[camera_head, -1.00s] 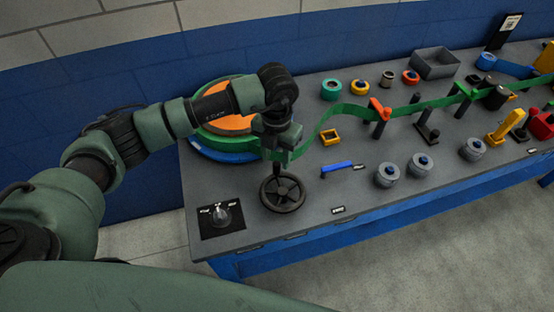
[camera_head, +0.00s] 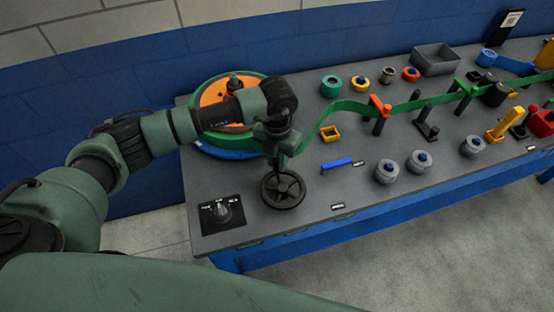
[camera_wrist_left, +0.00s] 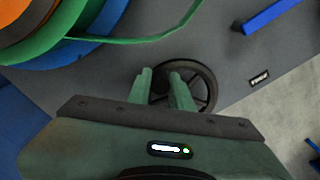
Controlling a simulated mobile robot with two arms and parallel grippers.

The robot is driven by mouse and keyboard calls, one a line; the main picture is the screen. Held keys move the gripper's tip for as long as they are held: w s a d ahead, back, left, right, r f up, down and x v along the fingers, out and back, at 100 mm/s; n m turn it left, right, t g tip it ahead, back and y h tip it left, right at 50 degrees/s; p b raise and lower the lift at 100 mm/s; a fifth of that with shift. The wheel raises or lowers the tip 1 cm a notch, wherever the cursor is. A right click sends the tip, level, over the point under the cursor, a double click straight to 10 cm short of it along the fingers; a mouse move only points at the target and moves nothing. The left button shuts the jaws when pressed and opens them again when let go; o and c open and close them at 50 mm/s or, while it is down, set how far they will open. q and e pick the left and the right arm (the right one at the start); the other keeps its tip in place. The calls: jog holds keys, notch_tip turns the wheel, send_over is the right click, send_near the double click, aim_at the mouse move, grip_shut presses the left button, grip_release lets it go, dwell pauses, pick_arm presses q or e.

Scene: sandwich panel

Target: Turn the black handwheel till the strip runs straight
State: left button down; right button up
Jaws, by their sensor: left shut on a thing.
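The black handwheel (camera_head: 296,183) stands at the near left of the bench and shows in the left wrist view (camera_wrist_left: 213,88). My left gripper (camera_head: 279,170) is over its far edge. In the left wrist view its two fingers (camera_wrist_left: 162,82) are on either side of the wheel's rim, shut on it; the hand hides part of the wheel. The green strip (camera_head: 345,104) leaves the orange and green reel (camera_head: 212,92), bends up and runs right past an orange-topped post (camera_head: 379,107) and a green-topped post (camera_head: 461,86). It looks curved near the reel. My right gripper is not in view.
A dial plate with a knob (camera_head: 222,213) is left of the wheel. A blue bar (camera_head: 337,164), a yellow square block (camera_head: 329,133) and grey rollers (camera_head: 387,172) lie to the right. A grey bin (camera_head: 436,59) stands at the back.

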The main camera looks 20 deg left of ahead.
pick_arm(q)
jog(key=shift+w+d+f+m+b, duration=0.1)
jog(key=shift+m+b, duration=0.2)
jog(key=shift+b, duration=0.15)
jog(key=d+m+b, duration=0.1)
jog(key=m+b, duration=0.1)
jog(key=b, duration=0.1)
jog(key=d+m+b, duration=0.1)
jog(key=m+b, duration=0.2)
jog(key=b, duration=0.1)
jog(key=d+m+b, duration=0.2)
jog(key=m+b, duration=0.1)
jog(key=shift+w+f+b, duration=0.1)
jog(key=shift+w+b, duration=0.25)
jog(key=shift+w, duration=0.05)
jog(key=shift+s+d+r+m+b, duration=0.2)
jog(key=shift+d+m+b, duration=0.3)
jog(key=shift+m+b, duration=0.65)
jog(key=c, duration=1.3)
grip_release()
jog(key=shift+r, duration=0.1)
